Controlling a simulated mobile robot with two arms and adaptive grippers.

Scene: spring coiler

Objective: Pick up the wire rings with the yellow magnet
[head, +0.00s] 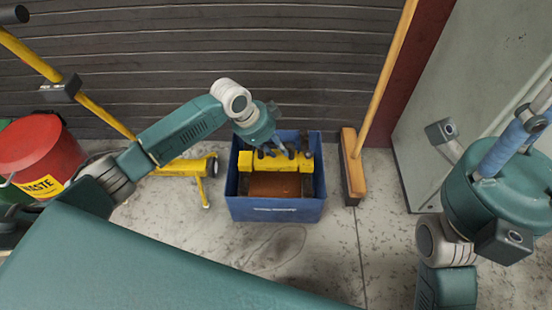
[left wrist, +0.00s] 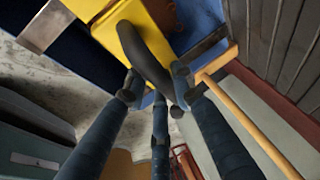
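The yellow magnet (head: 326,184) lies across the inside of a blue box (head: 275,209) with a rust-brown bottom. Its black curved handle (left wrist: 148,52) and yellow body (left wrist: 140,48) show in the left wrist view. My left gripper (head: 277,150) is down at the magnet, its fingertips (left wrist: 158,88) around the handle. I cannot tell whether the fingers press on it. My right gripper (head: 497,125) is raised at the right edge, its fingers spread and empty. I cannot make out any wire rings; the box's inside is partly hidden by the magnet and gripper.
A broom (head: 354,168) leans beside the box on the right. A red waste bin (head: 38,145) and a yellow wheeled frame (head: 186,167) stand at left. A grey cabinet (head: 425,135) is at right, a slatted wall behind. Concrete floor in front is clear.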

